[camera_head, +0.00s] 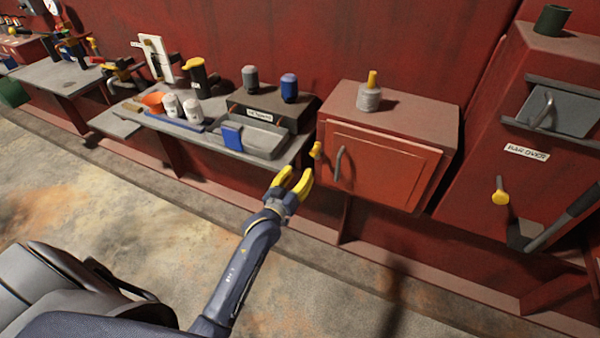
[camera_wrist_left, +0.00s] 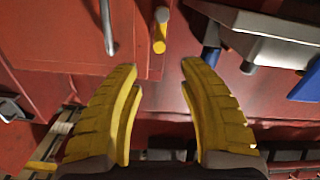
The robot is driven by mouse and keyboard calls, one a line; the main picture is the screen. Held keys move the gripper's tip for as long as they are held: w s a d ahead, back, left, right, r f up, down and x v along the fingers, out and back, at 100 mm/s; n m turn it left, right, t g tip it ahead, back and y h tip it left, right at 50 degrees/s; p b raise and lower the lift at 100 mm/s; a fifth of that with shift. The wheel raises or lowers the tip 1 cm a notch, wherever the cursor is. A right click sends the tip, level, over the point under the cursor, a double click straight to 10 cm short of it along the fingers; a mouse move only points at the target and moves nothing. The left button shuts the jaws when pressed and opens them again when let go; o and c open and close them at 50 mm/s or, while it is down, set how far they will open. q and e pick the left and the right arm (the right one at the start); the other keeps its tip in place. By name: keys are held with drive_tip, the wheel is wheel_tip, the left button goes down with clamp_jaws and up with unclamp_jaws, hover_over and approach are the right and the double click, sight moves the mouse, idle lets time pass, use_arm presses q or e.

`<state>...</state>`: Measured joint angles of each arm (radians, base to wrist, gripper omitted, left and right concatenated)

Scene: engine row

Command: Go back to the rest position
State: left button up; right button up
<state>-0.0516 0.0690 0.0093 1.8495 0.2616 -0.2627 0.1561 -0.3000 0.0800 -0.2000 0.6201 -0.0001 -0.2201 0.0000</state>
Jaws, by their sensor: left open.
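My left gripper (camera_head: 293,181) is open, with yellow fingers, in the head view. It is in front of the shelf edge, just left of the red cabinet, and holds nothing. My right gripper is not in either view.
The red cabinet (camera_head: 375,165) has a grey handle and a shut door; a grey bottle (camera_head: 369,95) stands on it. White jars (camera_head: 172,105) stand left. The floor (camera_head: 120,200) in front is clear.

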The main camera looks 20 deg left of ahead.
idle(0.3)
use_arm(q)
drive_tip(key=s+f+m+g, duration=0.1)
drive_tip(key=s+f+g, duration=0.1)
drive_tip(key=f, duration=0.9)
drive_tip(key=s+f+m+g, duration=0.1)
drive_tip(key=s+f+g, duration=0.15)
drive_tip(key=f, duration=0.95)
drive_tip(key=s+d+f+m+g, duration=0.1)
drive_tip(key=s+f+g, duration=0.1)
drive_tip(key=s+f, duration=0.55)
drive_tip(key=s+f+g, duration=0.2)
drive_tip(key=s+f, duration=0.2)
drive_tip(key=f, duration=0.6)
drive_tip(key=s+f+m+g, duration=0.1)
drive_tip(key=s+f+g, duration=0.1)
drive_tip(key=s+f, duration=0.55)
drive_tip(key=s+f+m+g, duration=0.15)
drive_tip(key=s+f, duration=0.35)
drive_tip(key=s, duration=0.5)
drive_tip(key=s+f+g, duration=0.2)
drive_tip(key=s+f, duration=0.1)
drive_tip(key=s, duration=0.9)
drive_tip(key=s+f+g, duration=0.2)
drive_tip(key=s+f, duration=0.1)
drive_tip(key=s, duration=0.9)
drive_tip(key=shift+s+a+f+g+y, duration=0.2)
drive_tip(key=shift+a+f+g+y, duration=0.1)
drive_tip(key=shift+a+f, duration=0.1)
drive_tip(key=shift+o, duration=0.2)
